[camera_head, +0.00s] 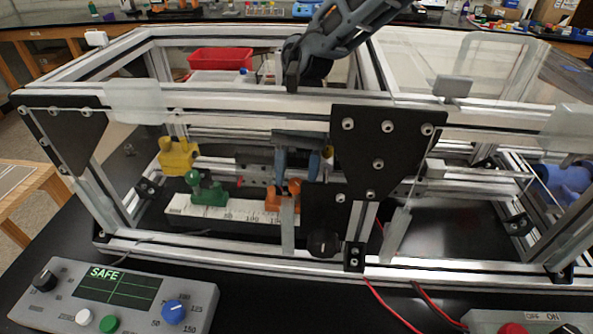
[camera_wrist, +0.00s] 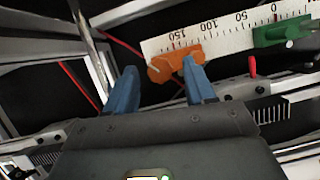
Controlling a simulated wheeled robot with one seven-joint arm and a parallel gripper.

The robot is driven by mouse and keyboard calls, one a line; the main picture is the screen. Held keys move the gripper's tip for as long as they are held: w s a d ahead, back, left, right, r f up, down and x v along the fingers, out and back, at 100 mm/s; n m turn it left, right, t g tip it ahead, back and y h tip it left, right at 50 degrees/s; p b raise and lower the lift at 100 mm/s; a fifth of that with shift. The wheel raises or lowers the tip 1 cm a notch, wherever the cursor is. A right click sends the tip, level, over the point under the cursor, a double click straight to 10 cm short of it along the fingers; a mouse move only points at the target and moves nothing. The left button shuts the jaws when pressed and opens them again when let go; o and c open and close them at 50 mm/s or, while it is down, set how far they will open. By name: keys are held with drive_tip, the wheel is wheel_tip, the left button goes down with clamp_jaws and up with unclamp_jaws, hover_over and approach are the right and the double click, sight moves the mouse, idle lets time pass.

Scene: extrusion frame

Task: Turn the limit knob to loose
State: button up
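No label reading "limit" or "loose" is legible. An orange stop with a rounded knob (camera_head: 283,196) stands at the 150 end of the white ruler (camera_head: 237,219); the same orange stop (camera_wrist: 172,66) shows in the wrist view. A green stop with a knob (camera_head: 206,190) is farther left on the ruler; it shows at right in the wrist view (camera_wrist: 284,32). My gripper (camera_head: 298,172) has two blue fingers pointing down inside the frame. They are apart in the wrist view (camera_wrist: 158,68), with the right fingertip overlapping the orange stop. I cannot tell if they touch.
An aluminium frame surrounds my arm, with a black corner plate (camera_head: 382,150) close to the fingers. A black knob (camera_head: 322,243) on a panel is nearby. A control box (camera_head: 115,297) reading SAFE sits in front. Red wires run right.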

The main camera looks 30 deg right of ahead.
clamp_jaws()
idle(0.3)
drive_tip(key=shift+n, duration=0.3)
drive_tip(key=n, duration=0.1)
drive_tip(key=n+h+b, duration=0.1)
drive_tip(key=shift+w+a+f+n+g, duration=0.1)
drive_tip(key=shift+a+n+g, duration=0.05)
drive_tip(key=shift+n+g, duration=0.15)
drive_tip(key=n+h+b, duration=0.1)
drive_tip(key=n, duration=0.1)
drive_tip(key=n+b, duration=0.1)
drive_tip(key=n, duration=0.1)
drive_tip(key=shift+a+n+h, duration=0.2)
drive_tip(key=shift+n+h, duration=0.1)
drive_tip(key=shift+h, duration=0.1)
drive_tip(key=n+h+b, duration=0.1)
drive_tip(key=n, duration=0.2)
drive_tip(key=n+h+b, duration=0.1)
drive_tip(key=n+b, duration=0.1)
drive_tip(key=n, duration=0.1)
drive_tip(key=shift+a, duration=0.2)
drive_tip(key=shift+n+h, duration=0.3)
unclamp_jaws()
